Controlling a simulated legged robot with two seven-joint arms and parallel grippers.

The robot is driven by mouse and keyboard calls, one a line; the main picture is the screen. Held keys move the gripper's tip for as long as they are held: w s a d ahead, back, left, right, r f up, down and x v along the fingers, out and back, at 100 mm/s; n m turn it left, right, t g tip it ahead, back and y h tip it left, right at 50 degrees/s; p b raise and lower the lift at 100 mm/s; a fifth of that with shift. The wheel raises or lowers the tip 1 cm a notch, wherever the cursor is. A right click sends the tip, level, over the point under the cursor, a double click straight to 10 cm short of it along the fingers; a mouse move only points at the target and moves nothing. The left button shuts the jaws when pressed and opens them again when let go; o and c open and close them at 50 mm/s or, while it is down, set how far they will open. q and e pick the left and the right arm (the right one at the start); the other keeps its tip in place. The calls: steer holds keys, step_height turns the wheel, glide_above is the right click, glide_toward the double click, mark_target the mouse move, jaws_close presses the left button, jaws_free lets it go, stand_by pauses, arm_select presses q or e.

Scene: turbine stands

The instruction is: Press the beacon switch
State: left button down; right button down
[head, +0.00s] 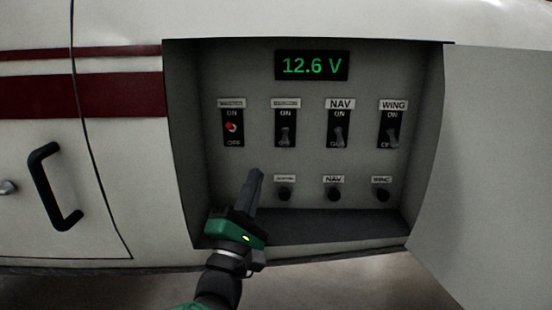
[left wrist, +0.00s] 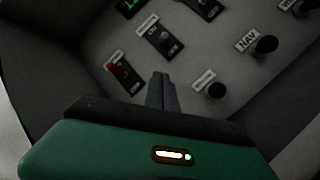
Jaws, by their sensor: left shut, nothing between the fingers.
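The second toggle switch (head: 285,136) from the left on the grey panel, with a label too blurred to read surely, is likely the beacon switch. Its lever points down toward OFF. It also shows in the left wrist view (left wrist: 168,42), up and ahead of the fingertips. My left gripper (head: 256,174) is shut and empty. In the head view its fingertips are below and left of this switch, below the red-tipped switch (head: 231,127). In the left wrist view the fingers (left wrist: 161,78) point at the panel between the red-tipped switch and a black knob (left wrist: 216,91). Contact with the panel is not visible.
The NAV switch (head: 338,136) and WING switch (head: 392,137) are to the right, levers down. Black knobs (head: 334,195) line the lower row. A display (head: 312,65) reads 12.6 V. The recess has side walls and a bottom ledge (head: 320,225); an open door (head: 495,150) is at right.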

mark_target(285, 138)
arm_select(q)
steer(key=w+d+r, duration=0.3)
steer(key=d+r, duration=0.1)
steer(key=shift+r+b, duration=0.2)
steer(key=shift+b, duration=0.25)
steer(key=shift+a, duration=0.15)
